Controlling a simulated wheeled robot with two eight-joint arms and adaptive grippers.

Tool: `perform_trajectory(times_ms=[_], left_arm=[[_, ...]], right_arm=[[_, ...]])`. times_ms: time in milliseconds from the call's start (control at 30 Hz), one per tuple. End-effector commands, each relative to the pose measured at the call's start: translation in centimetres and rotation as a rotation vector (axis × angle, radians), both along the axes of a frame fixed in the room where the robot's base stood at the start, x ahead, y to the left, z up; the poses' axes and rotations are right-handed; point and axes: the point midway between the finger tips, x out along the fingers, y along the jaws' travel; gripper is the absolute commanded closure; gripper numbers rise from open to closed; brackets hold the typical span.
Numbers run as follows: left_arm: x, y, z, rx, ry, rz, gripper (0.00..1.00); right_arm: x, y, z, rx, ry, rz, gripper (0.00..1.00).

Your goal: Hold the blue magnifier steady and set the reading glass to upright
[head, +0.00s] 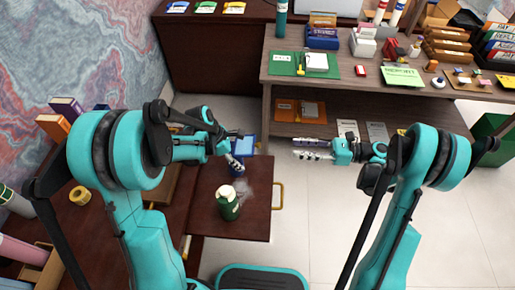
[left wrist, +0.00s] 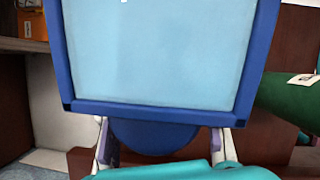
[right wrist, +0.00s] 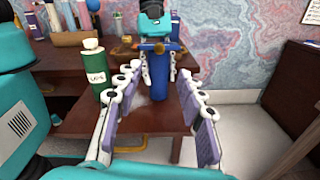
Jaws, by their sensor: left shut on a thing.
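The blue magnifier (head: 244,143) is at the far part of the small brown desk surface. In the left wrist view its reading glass (left wrist: 155,50) is a pale pane in a blue square frame, with a rounded blue part (left wrist: 150,135) below it between my fingers. My left gripper (head: 236,163) is shut on the magnifier. In the right wrist view a blue upright body (right wrist: 160,85) shows below my left gripper (right wrist: 158,60). My right gripper (head: 310,148) is open and empty, right of the magnifier and apart from it; its fingers also show in the right wrist view (right wrist: 157,80).
A dark green bottle (head: 228,206) with a pale cap stands near the magnifier on the brown surface (head: 255,222). A crowded shelf desk (head: 330,95) is at the back right. Open floor (head: 320,215) lies to the right.

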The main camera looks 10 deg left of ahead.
Motion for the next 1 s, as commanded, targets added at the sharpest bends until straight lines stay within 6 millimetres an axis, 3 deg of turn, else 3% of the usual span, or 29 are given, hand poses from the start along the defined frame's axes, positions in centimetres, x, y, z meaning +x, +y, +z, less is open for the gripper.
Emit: perform_trajectory(times_ms=[167,500,700,1000], left_arm=[[0.0,0.0,0.0,-0.001,0.000,0.000,0.94],[0.0,0.0,0.0,-0.001,0.000,0.000,0.94],[0.0,0.0,0.0,-0.001,0.000,0.000,0.94],[0.0,0.0,0.0,-0.001,0.000,0.000,0.94]], right_arm=[[-0.2,0.7,-0.4,0.035,0.049,-0.007,0.61],[0.0,7.4,-0.3,0.033,0.046,-0.004,0.61],[0.1,10.4,-0.3,0.033,0.046,-0.006,0.61],[0.2,11.6,-0.3,0.033,0.046,-0.008,0.61]])
